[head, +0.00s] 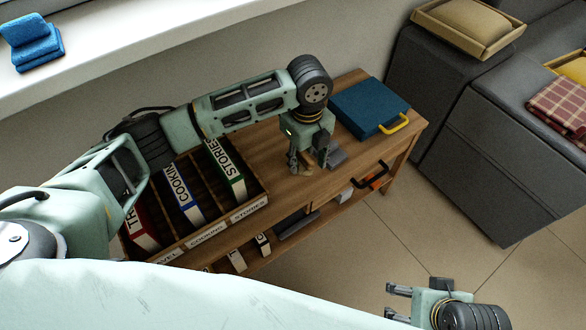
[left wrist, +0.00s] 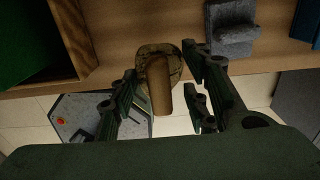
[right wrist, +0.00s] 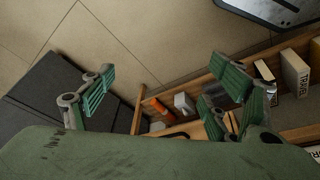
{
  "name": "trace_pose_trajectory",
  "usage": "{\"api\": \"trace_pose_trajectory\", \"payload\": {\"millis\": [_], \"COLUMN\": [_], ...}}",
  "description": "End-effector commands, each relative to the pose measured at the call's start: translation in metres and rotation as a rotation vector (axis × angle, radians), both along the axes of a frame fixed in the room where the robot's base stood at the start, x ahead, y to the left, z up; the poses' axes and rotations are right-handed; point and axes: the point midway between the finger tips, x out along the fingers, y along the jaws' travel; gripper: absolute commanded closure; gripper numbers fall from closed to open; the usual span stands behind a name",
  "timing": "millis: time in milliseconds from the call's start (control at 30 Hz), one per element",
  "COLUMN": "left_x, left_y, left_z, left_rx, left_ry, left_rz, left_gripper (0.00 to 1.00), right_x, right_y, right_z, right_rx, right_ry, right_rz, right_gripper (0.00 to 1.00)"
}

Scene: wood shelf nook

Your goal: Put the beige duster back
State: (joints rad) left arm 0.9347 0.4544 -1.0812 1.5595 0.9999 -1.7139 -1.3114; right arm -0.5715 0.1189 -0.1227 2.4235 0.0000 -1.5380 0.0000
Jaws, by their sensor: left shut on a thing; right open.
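The beige duster (left wrist: 158,72) has a round patterned head and a plain brown handle. In the left wrist view it is between the fingers of my left gripper (left wrist: 168,98), which is shut on it. In the head view my left gripper (head: 303,168) points down over the wooden cabinet top, and only a small beige part of the duster shows beneath it. From these views I cannot tell whether the duster touches the wood. My right gripper (head: 390,302) is open and empty in front of the cabinet; its spread fingers (right wrist: 160,100) show in the right wrist view.
A grey block-like object (head: 337,158) lies just right of my left gripper. A blue case (head: 368,105) with a yellow handle sits behind it. A wooden organiser (head: 262,190) with labelled binders stands left. Below, an orange item (right wrist: 155,105) shows beside a black handle.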

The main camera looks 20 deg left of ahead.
Motion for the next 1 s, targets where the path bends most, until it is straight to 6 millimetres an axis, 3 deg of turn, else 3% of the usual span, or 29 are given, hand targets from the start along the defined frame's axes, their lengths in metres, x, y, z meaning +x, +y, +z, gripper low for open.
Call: {"api": "trace_pose_trajectory", "payload": {"millis": [100,233,600,967,1000], "left_x": [-0.001,-0.001,-0.001,-0.002,-0.001], "left_y": [0.020,0.029,0.031,0.031,0.031], "left_z": [-0.013,-0.018,-0.059,-0.061,-0.062], "left_rx": [0.000,-0.002,-0.001,-0.001,-0.001], "left_ry": [0.000,-0.001,-0.001,-0.001,-0.001], "left_rz": [0.001,-0.001,-0.001,-0.002,-0.002], "left_gripper": [0.81,0.81,0.81,0.81,0.55], "right_x": [-0.004,-0.005,-0.005,-0.005,-0.005], "right_y": [-0.001,-0.001,-0.001,-0.001,-0.001], "right_z": [0.006,0.009,-0.007,-0.004,-0.004], "right_rx": [0.000,-0.001,-0.001,0.000,0.000], "right_ry": [-0.004,-0.005,-0.004,-0.004,-0.004], "right_rz": [0.000,-0.001,-0.001,-0.001,-0.001], "right_gripper": [0.19,0.19,0.19,0.19,0.19]}}
